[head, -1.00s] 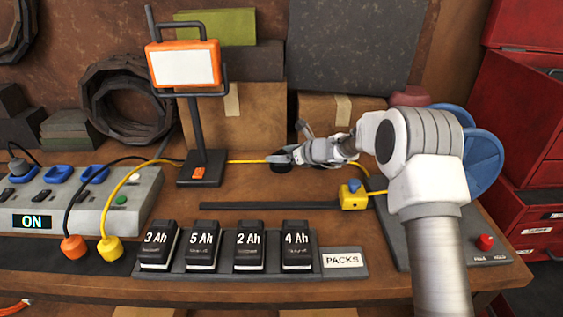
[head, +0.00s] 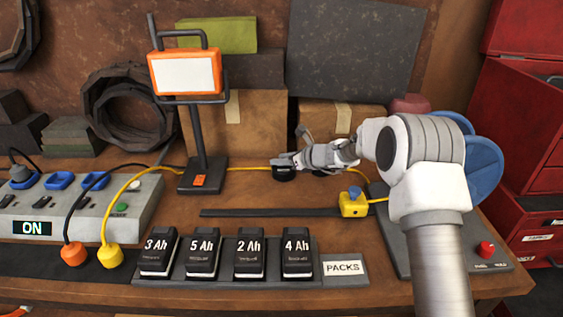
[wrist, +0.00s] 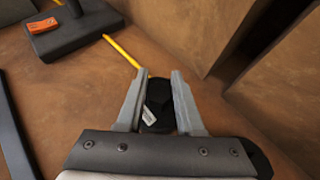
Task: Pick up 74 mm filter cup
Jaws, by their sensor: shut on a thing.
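Part of the cup is hidden by the fingers and the gripper body. I cannot tell whether the cup is clear of the bench.
An orange work lamp (head: 185,72) stands left of the gripper, its black base (wrist: 76,30) nearby. A yellow cable (wrist: 122,50) runs behind the cup. Cardboard boxes (head: 240,125) stand behind. Battery packs (head: 201,254), a power strip (head: 140,200) and a yellow block (head: 353,206) are in front.

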